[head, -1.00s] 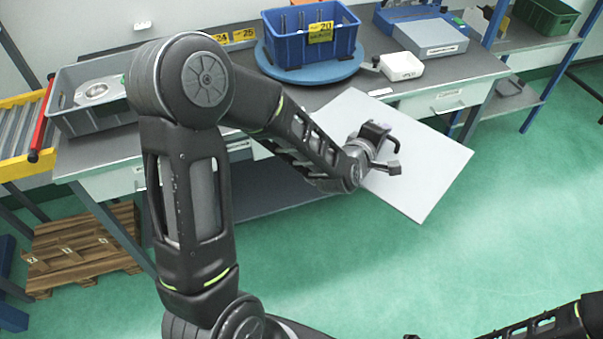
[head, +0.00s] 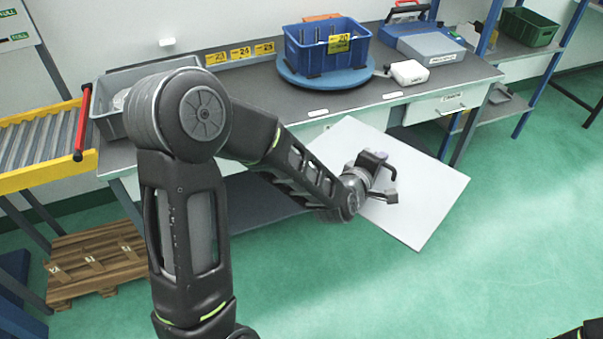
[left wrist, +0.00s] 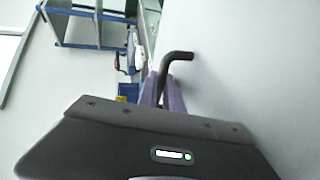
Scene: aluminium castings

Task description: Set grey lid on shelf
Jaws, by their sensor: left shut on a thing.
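The grey lid (head: 432,195) is a large, flat, pale panel, held tilted in front of the workbench in the head view. My left gripper (head: 388,177) is shut on the lid's dark bent handle. In the left wrist view the purple fingers (left wrist: 168,92) close around that handle (left wrist: 178,58). The lid's pale face (left wrist: 245,80) fills the right side there. A blue-framed shelf (head: 487,45) stands right of the bench. A blue-framed rack (left wrist: 95,12) also shows in the left wrist view. My right gripper is out of view.
The workbench (head: 280,95) carries a blue crate (head: 305,57) on a round blue turntable (head: 345,82), a grey tray (head: 110,125) and a white box (head: 409,72). A green crate (head: 528,27) sits on the right shelf. A pallet (head: 95,265) lies at left.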

